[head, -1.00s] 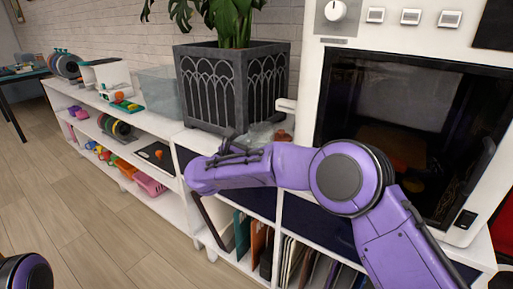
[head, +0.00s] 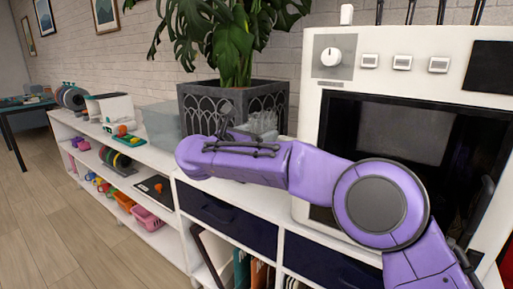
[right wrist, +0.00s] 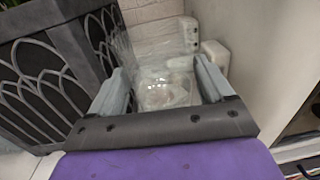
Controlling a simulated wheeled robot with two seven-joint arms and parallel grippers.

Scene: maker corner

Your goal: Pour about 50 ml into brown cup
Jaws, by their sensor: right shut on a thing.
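My right gripper (head: 246,126) is raised in front of the dark planter, its wrist partly hiding it in the head view. In the right wrist view its two grey fingers (right wrist: 166,82) are closed on a clear, see-through container (right wrist: 160,92). The container also shows in the head view (head: 263,122), beside the planter. I cannot tell its contents or level. No brown cup can be made out in either current view; the arm covers part of the shelf top. My left gripper is out of view.
A dark arched planter (head: 255,98) with a big leafy plant (head: 232,35) stands just behind the gripper. A white oven-like machine (head: 320,110) stands close on the right. A clear box (head: 160,125) is left of the planter. White shelving (head: 155,165) runs below, floor free at left.

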